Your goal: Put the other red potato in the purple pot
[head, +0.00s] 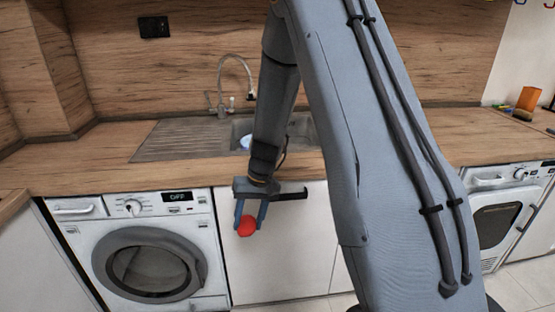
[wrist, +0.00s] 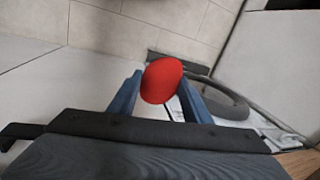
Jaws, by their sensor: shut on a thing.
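My gripper (head: 248,218) points down in front of the white cabinet door below the counter's front edge. It is shut on a red potato (head: 247,226), which sits between the fingertips, clear of the counter and floor. In the wrist view the red potato (wrist: 161,81) is between the two blue fingers of my gripper (wrist: 160,92). No purple pot can be made out in either view. My arm covers part of the sink and the counter to its right.
The wooden counter (head: 80,165) runs along the wall, with a sink and tap (head: 222,85). A bluish-white item (head: 245,142) lies in the sink. A washing machine (head: 150,255) stands below left. An orange block (head: 527,99) is at the far right. The left counter is clear.

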